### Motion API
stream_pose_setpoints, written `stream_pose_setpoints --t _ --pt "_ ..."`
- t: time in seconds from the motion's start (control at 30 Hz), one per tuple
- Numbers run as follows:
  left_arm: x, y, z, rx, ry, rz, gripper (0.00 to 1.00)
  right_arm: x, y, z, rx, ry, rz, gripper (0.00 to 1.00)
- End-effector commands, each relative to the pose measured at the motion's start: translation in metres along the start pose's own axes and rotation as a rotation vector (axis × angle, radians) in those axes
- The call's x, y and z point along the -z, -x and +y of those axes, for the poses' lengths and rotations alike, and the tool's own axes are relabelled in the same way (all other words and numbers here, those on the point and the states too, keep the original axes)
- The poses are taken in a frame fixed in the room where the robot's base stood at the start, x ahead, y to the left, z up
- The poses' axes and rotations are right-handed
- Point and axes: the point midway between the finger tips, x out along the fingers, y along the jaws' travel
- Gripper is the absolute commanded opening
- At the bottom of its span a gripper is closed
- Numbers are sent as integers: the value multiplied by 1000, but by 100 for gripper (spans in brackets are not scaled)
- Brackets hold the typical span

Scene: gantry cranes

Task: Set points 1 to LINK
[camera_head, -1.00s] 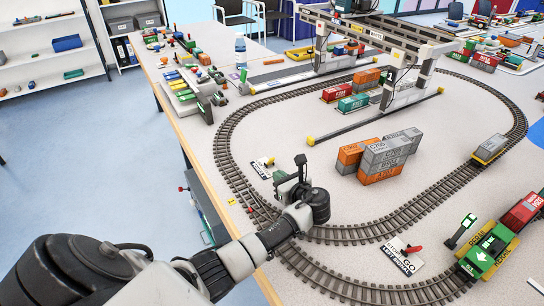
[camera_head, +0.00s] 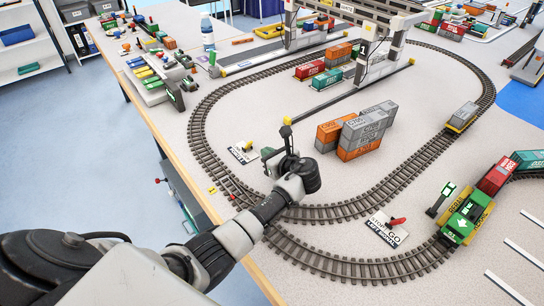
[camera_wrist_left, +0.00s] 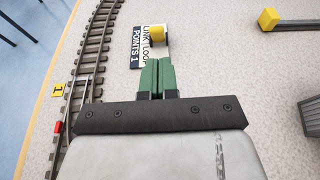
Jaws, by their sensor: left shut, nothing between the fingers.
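The points 1 plate (camera_head: 243,152), white with black lettering, lies on the table inside the left bend of the track. In the left wrist view the plate (camera_wrist_left: 137,46) carries the words LINK, LOOP and POINTS 1, and a lever with a yellow knob (camera_wrist_left: 156,33) stands over it. My left gripper (camera_head: 267,153) is low, just right of the plate in the head view. In the left wrist view its green fingers (camera_wrist_left: 156,74) are shut and empty, their tips just short of the knob. I cannot tell whether they touch the lever. My right gripper is not in view.
A yellow tag marked 1 (camera_head: 212,190) lies by the track (camera_head: 205,160). Grey and orange containers (camera_head: 362,131) are stacked right of my gripper. A signal plate (camera_head: 385,230) with a red lever and a green locomotive (camera_head: 465,215) are nearer right. The gantry crane (camera_head: 375,60) stands behind.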

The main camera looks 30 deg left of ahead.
Motion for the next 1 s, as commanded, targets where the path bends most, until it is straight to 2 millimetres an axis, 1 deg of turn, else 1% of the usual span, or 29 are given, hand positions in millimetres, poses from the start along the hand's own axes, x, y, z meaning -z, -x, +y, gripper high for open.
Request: stream_pose_setpoints --t 0.03,0.1,0.2,0.33,0.5,0.8,0.9,1.0 --pt "0 -11 1 -4 0 -2 0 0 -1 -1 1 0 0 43" --pt "0 -23 0 -3 0 -3 0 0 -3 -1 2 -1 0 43" --pt "0 -38 0 -2 0 -2 0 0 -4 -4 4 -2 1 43" --pt "0 -51 0 -1 1 -1 0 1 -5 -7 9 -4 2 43" --pt "0 -56 0 0 2 0 0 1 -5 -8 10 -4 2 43" --pt "-1 -56 0 0 1 1 0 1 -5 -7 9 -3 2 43" --pt "-3 -56 0 0 1 9 0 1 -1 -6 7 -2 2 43" --pt "-7 -55 0 0 1 31 0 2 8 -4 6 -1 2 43"
